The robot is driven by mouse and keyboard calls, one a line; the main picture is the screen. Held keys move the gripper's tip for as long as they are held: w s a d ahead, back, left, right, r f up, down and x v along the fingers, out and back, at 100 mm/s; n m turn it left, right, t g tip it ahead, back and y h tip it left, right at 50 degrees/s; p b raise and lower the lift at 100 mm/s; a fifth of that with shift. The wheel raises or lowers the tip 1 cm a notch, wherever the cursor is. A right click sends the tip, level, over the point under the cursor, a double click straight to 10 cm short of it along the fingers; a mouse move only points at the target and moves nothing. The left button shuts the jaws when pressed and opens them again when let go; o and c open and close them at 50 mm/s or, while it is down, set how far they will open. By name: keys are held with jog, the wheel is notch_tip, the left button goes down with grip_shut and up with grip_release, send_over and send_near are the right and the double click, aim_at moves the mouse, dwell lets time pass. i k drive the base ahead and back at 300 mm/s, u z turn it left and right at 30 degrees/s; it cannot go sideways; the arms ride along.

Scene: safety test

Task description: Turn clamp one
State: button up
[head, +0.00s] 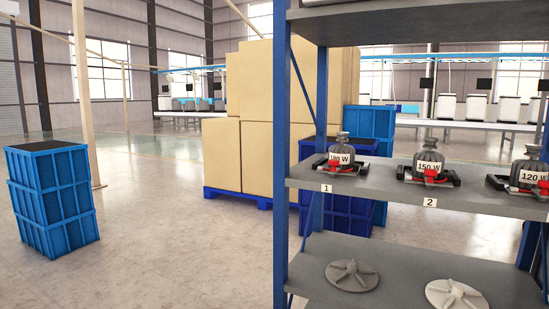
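Clamp one (339,165), with a red part and black arms, sits on the middle shelf (385,197) in the head view, behind the tag marked 1 (326,188). A dark grey motor (342,142) stands upright at this clamp, with a white label that seems to read 180 W. The red part lies low in front of the motor; whether the clamp is locked I cannot tell. My gripper is not in view.
A second clamp (430,177) with a 150 W motor is behind tag 2, and a 120 W one (531,176) is at right. Two grey fan wheels lie on the lower shelf. A blue post (281,150) bounds the rack at left.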

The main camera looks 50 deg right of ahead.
aim_at(334, 163)
jog(key=u, duration=0.1)
jog(key=i, duration=0.7)
jog(key=z, duration=1.65)
